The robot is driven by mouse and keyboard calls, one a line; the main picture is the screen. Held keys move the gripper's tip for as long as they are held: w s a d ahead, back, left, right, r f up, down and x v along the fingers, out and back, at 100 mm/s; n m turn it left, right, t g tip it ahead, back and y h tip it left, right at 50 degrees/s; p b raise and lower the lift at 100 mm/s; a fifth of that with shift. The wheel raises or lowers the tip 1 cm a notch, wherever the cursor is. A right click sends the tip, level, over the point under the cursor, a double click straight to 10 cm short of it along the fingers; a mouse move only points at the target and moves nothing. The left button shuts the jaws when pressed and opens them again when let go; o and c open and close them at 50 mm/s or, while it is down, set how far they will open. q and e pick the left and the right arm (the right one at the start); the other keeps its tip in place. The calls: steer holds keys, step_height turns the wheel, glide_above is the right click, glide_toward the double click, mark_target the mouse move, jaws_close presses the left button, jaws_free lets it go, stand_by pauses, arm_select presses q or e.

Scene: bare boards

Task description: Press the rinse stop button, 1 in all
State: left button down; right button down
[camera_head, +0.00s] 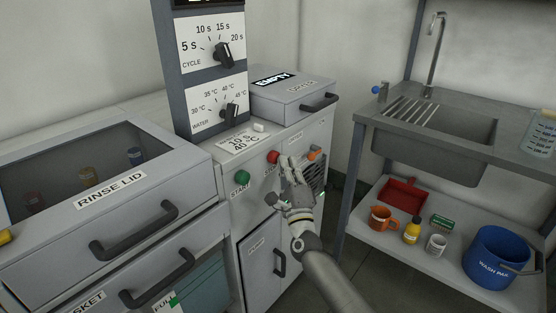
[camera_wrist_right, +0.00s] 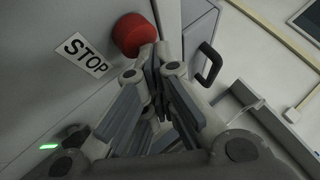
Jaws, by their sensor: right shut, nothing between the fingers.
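The red stop button (camera_head: 273,157) is on the front of the machine, to the right of the green start button (camera_head: 242,177). In the right wrist view the red button (camera_wrist_right: 133,34) stands out from the panel above a STOP label (camera_wrist_right: 82,53). My right gripper (camera_head: 287,163) is shut and empty, with its fingertips close beside the red button. In the right wrist view the fingertips (camera_wrist_right: 155,50) overlap the button's lower right edge; I cannot tell whether they touch it. My left gripper is not in view.
The rinse lid (camera_head: 112,191) is on the left, with its handle sticking out. A dial panel (camera_head: 210,75) rises behind the buttons. An orange-tipped part (camera_head: 314,154) sits right of my gripper. A sink stand (camera_head: 450,123) with a loaded lower shelf is on the right.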

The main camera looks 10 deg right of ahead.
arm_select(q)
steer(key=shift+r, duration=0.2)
arm_select(e)
steer(key=shift+w+a, duration=0.1)
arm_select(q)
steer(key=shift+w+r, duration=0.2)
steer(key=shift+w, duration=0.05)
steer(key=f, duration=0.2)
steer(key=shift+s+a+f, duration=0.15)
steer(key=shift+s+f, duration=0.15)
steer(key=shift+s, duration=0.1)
arm_select(e)
steer(key=shift+s+d, duration=0.55)
steer(key=shift+s, duration=0.15)
arm_select(q)
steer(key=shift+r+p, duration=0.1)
steer(key=shift+p, duration=0.25)
arm_select(e)
steer(key=shift+s, duration=0.1)
